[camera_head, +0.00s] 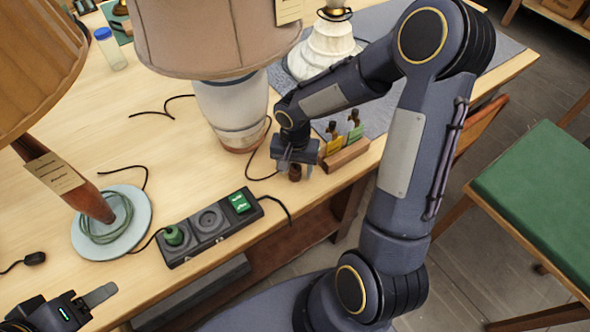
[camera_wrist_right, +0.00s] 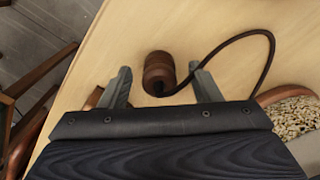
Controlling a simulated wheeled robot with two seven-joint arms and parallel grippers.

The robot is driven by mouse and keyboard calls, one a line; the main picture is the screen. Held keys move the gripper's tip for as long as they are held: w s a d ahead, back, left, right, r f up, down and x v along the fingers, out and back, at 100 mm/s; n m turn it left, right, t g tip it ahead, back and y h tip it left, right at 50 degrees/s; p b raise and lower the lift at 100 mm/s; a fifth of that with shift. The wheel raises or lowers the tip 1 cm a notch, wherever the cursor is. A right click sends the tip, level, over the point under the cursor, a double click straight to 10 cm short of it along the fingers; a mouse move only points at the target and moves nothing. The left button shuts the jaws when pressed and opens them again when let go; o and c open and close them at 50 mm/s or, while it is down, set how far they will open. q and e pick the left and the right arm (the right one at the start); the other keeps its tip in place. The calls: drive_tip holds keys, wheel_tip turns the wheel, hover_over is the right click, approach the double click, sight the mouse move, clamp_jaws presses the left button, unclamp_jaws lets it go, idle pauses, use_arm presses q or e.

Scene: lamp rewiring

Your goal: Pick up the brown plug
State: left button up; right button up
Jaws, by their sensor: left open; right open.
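The brown plug (camera_wrist_right: 159,73) lies on the wooden table in the right wrist view, with a dark cord curving off its right side. In the head view the brown plug (camera_head: 295,172) shows just below my right gripper (camera_head: 292,165), near the table's front edge. My right gripper is open, and its two fingers (camera_wrist_right: 160,88) stand on either side of the plug's near end, apart from it. My left gripper (camera_head: 90,306) is at the lower left of the head view, open and empty, away from the plug.
A lamp with a white base (camera_head: 235,108) stands behind. A wooden holder (camera_head: 345,152) with small tagged items sits close right of my right gripper.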

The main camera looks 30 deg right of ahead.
drive_tip(key=shift+f, duration=0.1)
drive_tip(key=shift+c, duration=0.5)
drive_tip(key=c, duration=1)
drive_tip(key=shift+o, duration=0.2)
